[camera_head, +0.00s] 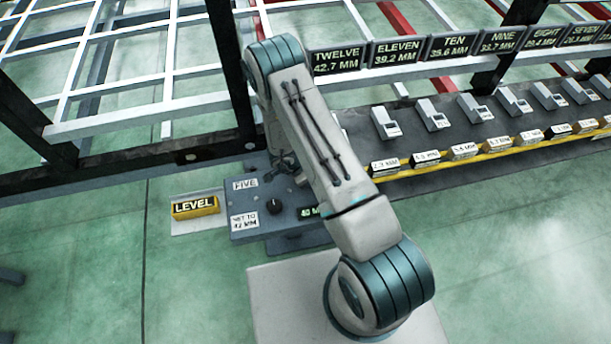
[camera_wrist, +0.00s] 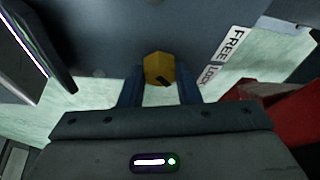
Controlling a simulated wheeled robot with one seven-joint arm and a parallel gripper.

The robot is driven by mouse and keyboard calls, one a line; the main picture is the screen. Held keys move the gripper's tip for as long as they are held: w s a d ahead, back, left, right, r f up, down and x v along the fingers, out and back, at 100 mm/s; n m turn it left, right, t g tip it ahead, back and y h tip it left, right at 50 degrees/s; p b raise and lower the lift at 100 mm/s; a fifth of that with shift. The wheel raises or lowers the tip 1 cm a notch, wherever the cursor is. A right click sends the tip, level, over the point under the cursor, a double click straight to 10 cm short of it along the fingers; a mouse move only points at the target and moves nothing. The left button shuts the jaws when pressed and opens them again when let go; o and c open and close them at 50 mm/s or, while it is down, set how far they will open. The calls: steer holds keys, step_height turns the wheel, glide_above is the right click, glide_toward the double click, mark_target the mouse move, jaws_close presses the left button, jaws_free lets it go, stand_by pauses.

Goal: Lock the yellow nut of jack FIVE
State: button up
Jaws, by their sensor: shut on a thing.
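The yellow nut (camera_wrist: 158,66) shows in the wrist view against a dark grey-blue surface, with a dark mark on its lower part. My gripper (camera_wrist: 160,76) has one finger on each side of the nut and is shut on it. A white label reading FREE and LOCK (camera_wrist: 221,60) is to the right of the nut. In the head view, the jack FIVE panel (camera_head: 241,213) carries a FIVE sign (camera_head: 245,184), a black knob (camera_head: 273,206) and a "SET TO 42 MM" label (camera_head: 244,220). My arm hides the nut there and part of a green readout starting "40".
A yellow LEVEL block (camera_head: 195,207) sits left of the panel. To the right is a bench (camera_head: 480,143) with several grey devices and labelled blocks. Black signs with millimetre values hang behind it. Dark and white chassis beams cross the back.

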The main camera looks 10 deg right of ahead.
steer(key=shift+w, duration=0.1)
steer(key=o, duration=1)
steer(key=p+v, duration=0.5)
steer(key=v, duration=0.9)
steer(key=shift+a+f, duration=0.1)
